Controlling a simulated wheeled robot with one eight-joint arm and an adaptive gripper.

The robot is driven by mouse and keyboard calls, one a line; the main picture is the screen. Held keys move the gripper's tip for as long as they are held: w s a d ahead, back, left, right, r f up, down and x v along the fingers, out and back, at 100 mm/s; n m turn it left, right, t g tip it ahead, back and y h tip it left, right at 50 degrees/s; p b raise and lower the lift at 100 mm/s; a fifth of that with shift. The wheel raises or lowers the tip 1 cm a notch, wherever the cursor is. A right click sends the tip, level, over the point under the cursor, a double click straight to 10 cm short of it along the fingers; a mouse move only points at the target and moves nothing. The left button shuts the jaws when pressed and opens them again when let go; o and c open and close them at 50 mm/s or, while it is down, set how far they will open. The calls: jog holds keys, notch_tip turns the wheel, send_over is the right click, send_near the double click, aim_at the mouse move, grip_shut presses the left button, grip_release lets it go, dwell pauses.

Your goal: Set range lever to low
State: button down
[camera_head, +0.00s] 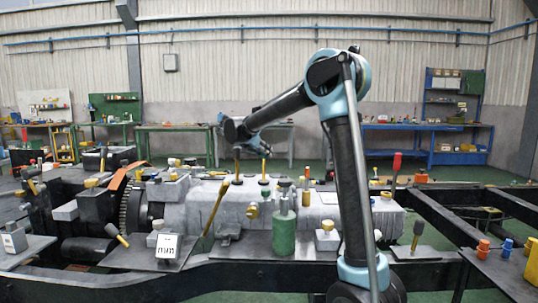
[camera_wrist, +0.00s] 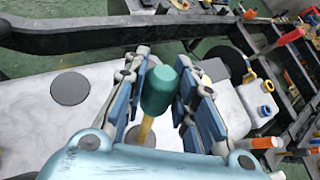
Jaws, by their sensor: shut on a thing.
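A lever with a green knob (camera_wrist: 158,91) and a yellow shaft (camera_wrist: 145,130) stands between my fingers in the wrist view. My gripper (camera_wrist: 165,75) is shut on the green knob, with a blue-padded finger on each side. In the head view my gripper (camera_head: 237,138) is over the grey gearbox housing, at the top of a thin yellow lever shaft (camera_head: 237,166). The knob is hidden there. A second yellow lever (camera_head: 264,167) stands just to the right. No marking for low is readable.
A slanted yellow lever (camera_head: 216,205) and a green cylinder (camera_head: 284,233) stand at the near side. A white label card (camera_head: 168,246) stands on the dark plate. Black chassis rails (camera_head: 470,228) extend to the right.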

jog(key=shift+w+r, duration=0.1)
jog(key=shift+w, duration=0.1)
jog(key=c, duration=1.3)
grip_release()
jog(key=shift+a, duration=0.1)
jog(key=shift+s, duration=0.1)
jog(key=shift+s+a, duration=0.1)
jog(key=shift+s, duration=0.05)
jog(key=v, duration=1.1)
jog(key=shift+a, duration=0.15)
jog(key=shift+s, duration=0.15)
